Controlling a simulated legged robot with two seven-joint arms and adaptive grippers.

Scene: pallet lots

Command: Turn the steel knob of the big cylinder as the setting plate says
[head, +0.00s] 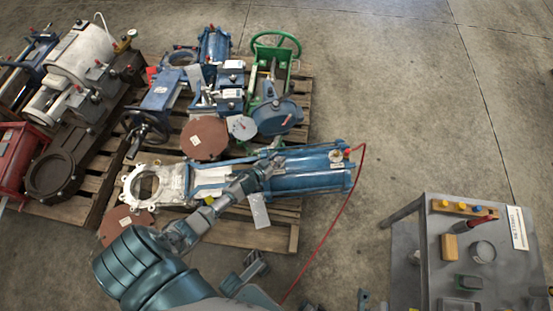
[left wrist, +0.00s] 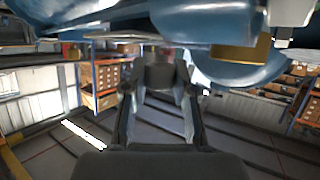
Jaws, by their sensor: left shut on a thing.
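The big cylinder (head: 312,178) is blue and lies along the pallet, joined to a pale valve body with a round opening (head: 146,187). My left gripper (head: 270,165) reaches over its near end and is shut on a small part there. The gripper covers most of that part in the head view. In the left wrist view a grey piece (left wrist: 160,74) sits between the fingertips, under the blue body (left wrist: 205,20). A pale plate (head: 260,211) hangs at the cylinder's front side; no writing is legible. My right gripper cannot be made out.
A red hose (head: 333,227) runs from the cylinder's right end down to the floor. Other valves, including one with a green handwheel (head: 276,45), crowd the pallet behind. A grey cart (head: 410,250) with small parts stands at right. Open floor lies between.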

